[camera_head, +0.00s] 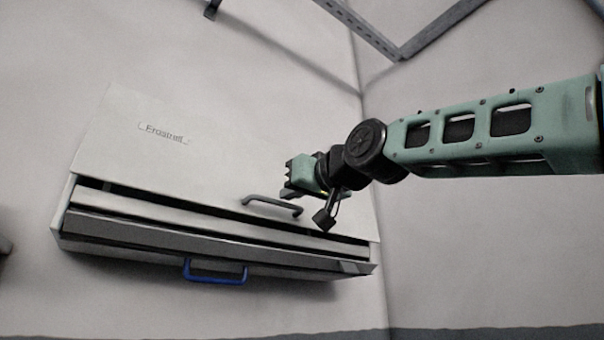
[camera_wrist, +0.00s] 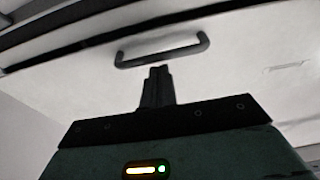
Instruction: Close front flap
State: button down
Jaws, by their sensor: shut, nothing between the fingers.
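A wide white cabinet hangs on the wall in the head view. Its large white front flap (camera_head: 190,165) carries a printed label and a dark grey bar handle (camera_head: 272,204). A dark gap runs along the flap's lower edge, so it stands a little off the body below. My gripper (camera_head: 290,188) is in front of the flap, near the right end of the dark handle. In the wrist view my gripper (camera_wrist: 158,72) has its fingers together and empty, with the tips just short of the handle (camera_wrist: 162,52). Whether they touch the flap cannot be told.
A grey lower strip (camera_head: 140,232) with a blue handle (camera_head: 215,271) sits along the cabinet's bottom. A metal rail frame (camera_head: 400,45) is at the upper right. The wall right of the cabinet and below it is bare.

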aim_at(282, 204)
jog(key=shift+w+f, duration=0.1)
dwell(0.3)
jog(key=shift+w+a+f+t+b, duration=0.3)
jog(key=shift+w+f+b, duration=0.25)
jog(key=shift+b, duration=0.65)
jog(key=shift+w+a+f, duration=0.1)
jog(key=shift+w+a, duration=0.3)
jog(key=shift+w, duration=0.1)
jog(key=shift+s, duration=0.1)
